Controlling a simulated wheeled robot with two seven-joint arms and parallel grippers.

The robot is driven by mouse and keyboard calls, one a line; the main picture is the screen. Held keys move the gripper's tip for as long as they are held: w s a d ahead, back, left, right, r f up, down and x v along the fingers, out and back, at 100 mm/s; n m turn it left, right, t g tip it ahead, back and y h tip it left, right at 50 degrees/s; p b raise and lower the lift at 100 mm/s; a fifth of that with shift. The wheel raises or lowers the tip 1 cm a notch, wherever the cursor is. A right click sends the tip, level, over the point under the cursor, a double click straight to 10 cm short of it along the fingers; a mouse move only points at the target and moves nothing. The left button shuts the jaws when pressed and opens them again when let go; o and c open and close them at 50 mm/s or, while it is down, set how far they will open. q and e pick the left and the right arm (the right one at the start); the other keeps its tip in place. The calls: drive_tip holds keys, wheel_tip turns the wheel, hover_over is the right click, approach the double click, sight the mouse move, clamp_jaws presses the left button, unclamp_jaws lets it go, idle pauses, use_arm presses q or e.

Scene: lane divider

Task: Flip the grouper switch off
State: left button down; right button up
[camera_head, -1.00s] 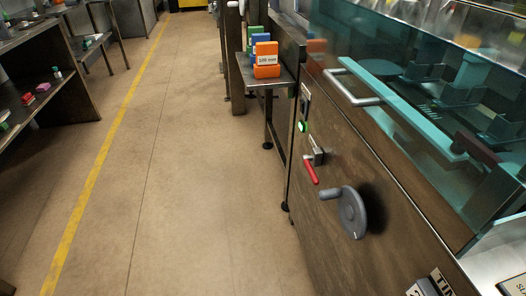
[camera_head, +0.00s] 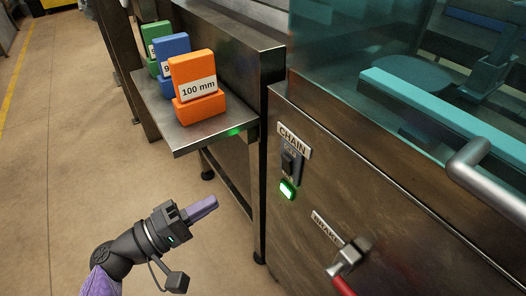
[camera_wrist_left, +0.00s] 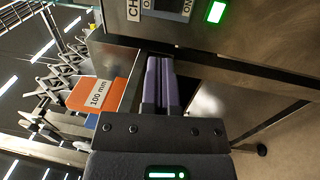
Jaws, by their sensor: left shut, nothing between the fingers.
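A black rocker switch (camera_head: 289,163) sits on the steel machine front under a label reading CHAIN (camera_head: 293,140). A green lamp (camera_head: 287,190) glows just below it. No label reading grouper shows. In the left wrist view, the switch (camera_wrist_left: 166,8) is cut by the top edge, beside its label (camera_wrist_left: 133,9) and the lit lamp (camera_wrist_left: 216,11). My left gripper (camera_head: 212,203) is shut and empty, in front of the machine, left of and slightly lower in the picture than the lamp, apart from it. Its purple fingers (camera_wrist_left: 160,83) lie together in the wrist view. My right gripper is not in view.
A steel side shelf (camera_head: 190,136) holds orange (camera_head: 194,85), blue (camera_head: 171,46) and green blocks. A red-handled lever (camera_head: 346,262) is lower right on the machine, and a grey bar handle (camera_head: 483,180) sticks out at right. Floor at left is clear.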

use_arm(q)
drive_tip(key=b, duration=0.2)
approach(284, 161)
drive_tip(key=x, duration=0.7)
drive_tip(key=shift+w+d, duration=0.1)
drive_tip(key=shift+d, duration=0.05)
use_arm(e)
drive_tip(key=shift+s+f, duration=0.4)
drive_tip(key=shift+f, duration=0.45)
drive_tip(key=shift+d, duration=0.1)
